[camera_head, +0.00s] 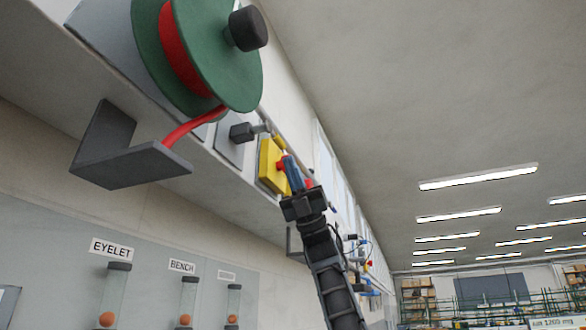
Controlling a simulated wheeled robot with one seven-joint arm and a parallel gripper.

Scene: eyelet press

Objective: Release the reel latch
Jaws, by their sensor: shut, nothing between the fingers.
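A large green reel (232,60) wound with a red strip (180,50) is mounted at the upper left, with a black knob (248,28) at its hub. Below it, a dark grey block with a short light lever (242,132) sits on a pale plate; I cannot tell whether this is the reel latch. A yellow box (268,165) with a red button (281,166) is beside it. My gripper (293,174) is shut and empty, its blue end close to the front of the yellow box. Whether it touches the box is unclear.
A dark angled bracket (125,163) juts out under the reel, with the red strip running down to it. Tubes labelled EYELET (115,290) and BENCH (187,298) hang on the grey panel below. Open room lies to the right.

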